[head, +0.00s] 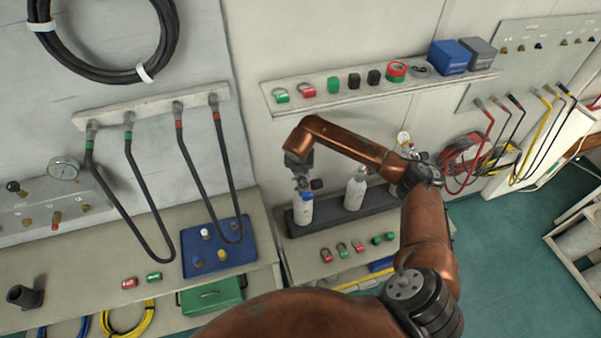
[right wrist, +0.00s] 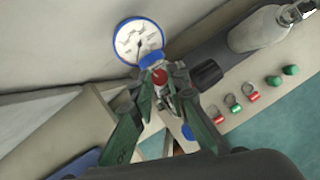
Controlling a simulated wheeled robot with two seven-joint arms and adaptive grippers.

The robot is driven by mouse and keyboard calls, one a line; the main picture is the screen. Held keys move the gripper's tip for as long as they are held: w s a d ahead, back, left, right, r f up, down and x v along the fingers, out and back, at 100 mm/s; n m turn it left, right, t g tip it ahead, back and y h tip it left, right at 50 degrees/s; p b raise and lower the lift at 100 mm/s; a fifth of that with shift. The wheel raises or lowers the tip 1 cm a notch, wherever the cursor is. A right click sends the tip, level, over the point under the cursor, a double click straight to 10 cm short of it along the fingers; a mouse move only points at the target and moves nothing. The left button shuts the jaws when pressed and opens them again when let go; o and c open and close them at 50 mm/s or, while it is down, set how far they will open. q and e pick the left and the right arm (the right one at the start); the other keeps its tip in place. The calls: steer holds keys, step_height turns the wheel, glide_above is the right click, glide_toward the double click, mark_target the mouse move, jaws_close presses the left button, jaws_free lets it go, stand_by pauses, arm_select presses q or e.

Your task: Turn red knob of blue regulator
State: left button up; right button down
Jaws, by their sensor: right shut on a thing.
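The blue regulator has a round white gauge with a blue rim (right wrist: 138,42) in the right wrist view. Its red knob (right wrist: 159,76) shows just below the gauge, between the fingertips of my right gripper (right wrist: 163,84). The gripper is shut on the knob from both sides. A black knob (right wrist: 207,73) sticks out to the right of it. In the head view, my right gripper (head: 302,172) points down over a white cylinder with a blue band (head: 303,207) and hides most of the regulator. My left gripper is not in view.
A second grey cylinder (head: 355,190) stands to the right on the same dark rack (head: 330,218). Red and green padlocks (head: 343,250) lie on the bench in front. A shelf (head: 385,90) with several small items and boxes runs above my right arm.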

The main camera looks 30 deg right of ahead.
steer(key=shift+a+m+b, duration=0.15)
steer(key=shift+m+b, duration=0.2)
steer(key=shift+m, duration=0.45)
steer(key=c, duration=1.9)
jaws_free()
